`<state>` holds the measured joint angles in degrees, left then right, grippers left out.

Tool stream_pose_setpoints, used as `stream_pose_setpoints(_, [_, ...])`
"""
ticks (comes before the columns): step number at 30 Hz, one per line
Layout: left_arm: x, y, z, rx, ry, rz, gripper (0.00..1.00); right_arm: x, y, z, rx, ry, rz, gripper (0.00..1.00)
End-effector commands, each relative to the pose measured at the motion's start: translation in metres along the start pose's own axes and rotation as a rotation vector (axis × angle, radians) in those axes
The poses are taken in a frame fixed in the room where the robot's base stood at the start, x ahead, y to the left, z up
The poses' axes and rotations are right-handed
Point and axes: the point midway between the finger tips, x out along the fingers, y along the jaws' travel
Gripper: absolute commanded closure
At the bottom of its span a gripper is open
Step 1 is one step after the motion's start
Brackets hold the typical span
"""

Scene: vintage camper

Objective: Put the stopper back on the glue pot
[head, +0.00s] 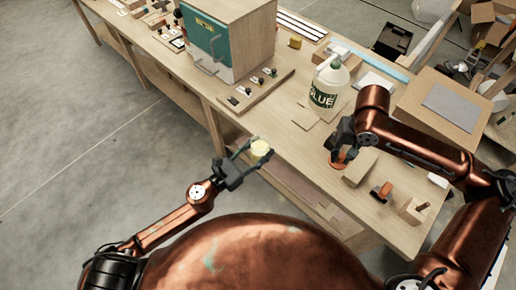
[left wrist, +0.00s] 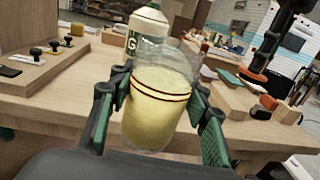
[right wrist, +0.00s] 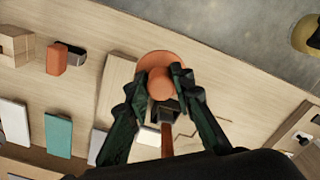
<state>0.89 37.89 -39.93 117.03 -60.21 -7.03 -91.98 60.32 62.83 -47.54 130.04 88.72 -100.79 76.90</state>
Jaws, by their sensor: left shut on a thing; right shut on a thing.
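The glue pot (head: 260,149) is a clear round jar of pale yellow glue, with no stopper on its mouth. My left gripper (head: 246,156) is shut around its sides and holds it nearly upright, off the table's near edge. The left wrist view shows the pot (left wrist: 158,105) close up between the fingers. The orange stopper (right wrist: 161,82), a round disc with a knob, is in my right gripper (right wrist: 158,90), shut on its knob. In the head view the stopper (head: 343,160) is above the tabletop, right of the pot and apart from it.
A white GLUE bottle (head: 327,88) stands on the workbench (head: 290,133) behind the pot. A stamp rack (head: 255,91) and a cabinet (head: 228,40) stand farther left. Open floor lies left.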

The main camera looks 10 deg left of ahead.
Motion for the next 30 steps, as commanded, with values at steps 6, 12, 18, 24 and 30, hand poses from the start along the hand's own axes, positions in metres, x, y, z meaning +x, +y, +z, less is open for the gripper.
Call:
stream_pose_setpoints(6, [0.0, 0.0, 0.0, 0.0, -0.001, 0.001, 0.99, -0.004, -0.011, -0.004, -0.02, 0.001, -0.001, 0.95])
stream_pose_setpoints(12, [0.0, 0.0, 0.001, 0.0, -0.001, 0.001, 0.99, -0.024, -0.062, -0.02, -0.116, 0.003, -0.002, 0.95])
stream_pose_setpoints(18, [0.0, 0.0, 0.001, 0.0, -0.002, 0.001, 0.99, -0.053, -0.131, -0.032, -0.249, -0.001, 0.0, 0.95])
stream_pose_setpoints(24, [0.0, 0.0, 0.001, 0.0, -0.002, 0.001, 0.99, -0.082, -0.198, -0.032, -0.381, -0.005, 0.001, 0.95])
stream_pose_setpoints(30, [0.0, 0.0, 0.001, 0.0, -0.002, 0.001, 0.99, -0.102, -0.246, -0.026, -0.475, -0.01, 0.002, 0.95])
